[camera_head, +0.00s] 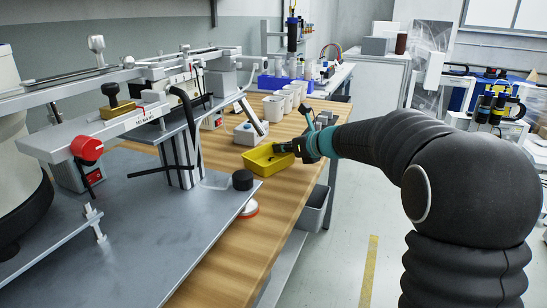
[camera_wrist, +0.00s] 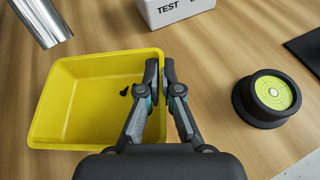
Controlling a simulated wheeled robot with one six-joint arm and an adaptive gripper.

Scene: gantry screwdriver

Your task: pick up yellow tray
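The yellow tray (camera_wrist: 75,100) sits on the wooden bench, and a small black piece (camera_wrist: 124,91) lies in it. It also shows in the head view (camera_head: 262,164), near the bench's right edge. My gripper (camera_wrist: 161,72) is at the tray's right wall in the wrist view, one finger inside and one outside, with the fingertips close together on the rim. The head view shows my gripper (camera_head: 285,147) reaching the tray from the right. The tray looks flat on the bench; the contact at the fingertips is partly hidden.
A white box marked TEST (camera_wrist: 176,10) stands beyond the tray. A black round piece with a green level face (camera_wrist: 266,98) is to the right. A metal cylinder (camera_wrist: 40,20) is at upper left. The grey gantry plate (camera_head: 130,230) lies left of the tray.

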